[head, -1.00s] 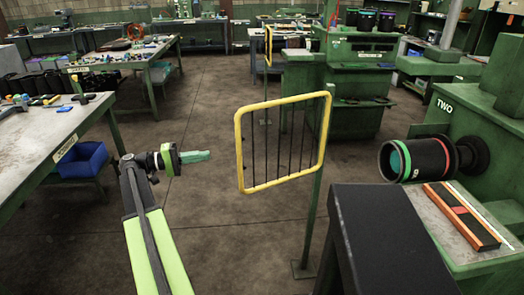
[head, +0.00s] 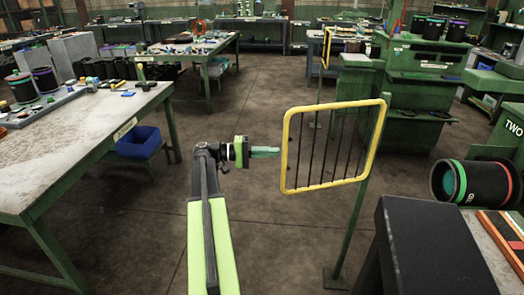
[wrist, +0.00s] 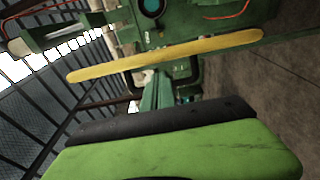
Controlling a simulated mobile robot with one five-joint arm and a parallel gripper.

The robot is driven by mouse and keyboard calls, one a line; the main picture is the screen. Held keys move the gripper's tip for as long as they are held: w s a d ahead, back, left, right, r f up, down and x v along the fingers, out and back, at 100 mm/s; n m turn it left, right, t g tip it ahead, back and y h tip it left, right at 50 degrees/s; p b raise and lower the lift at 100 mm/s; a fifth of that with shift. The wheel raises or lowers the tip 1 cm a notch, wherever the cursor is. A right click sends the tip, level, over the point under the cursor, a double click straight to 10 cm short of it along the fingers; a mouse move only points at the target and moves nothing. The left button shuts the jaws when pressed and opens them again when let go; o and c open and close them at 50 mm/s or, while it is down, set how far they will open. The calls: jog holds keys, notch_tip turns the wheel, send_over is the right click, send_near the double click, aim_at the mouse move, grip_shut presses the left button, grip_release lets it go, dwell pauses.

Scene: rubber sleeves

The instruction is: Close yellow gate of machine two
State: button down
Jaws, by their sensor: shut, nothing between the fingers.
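The yellow gate (head: 335,106) is a rounded yellow frame with thin dark vertical bars. It hangs on a green post (head: 350,235) in front of machine two (head: 510,130), standing swung out to the left of the post. My gripper (head: 279,151) is shut and empty. Its tips point right, at the gate's left bar at mid-height, with almost no gap in the picture; I cannot tell whether they touch. In the wrist view a yellow bar of the gate (wrist: 165,57) crosses slantwise beyond my gripper.
A black box-like block (head: 430,245) stands right of the post. A dark cylinder with green and red rings (head: 475,182) sticks out of machine two. A worktable (head: 80,140) with a blue bin (head: 140,142) under it is on the left. The floor between is clear.

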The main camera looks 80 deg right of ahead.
jog(key=shift+x, duration=1.75)
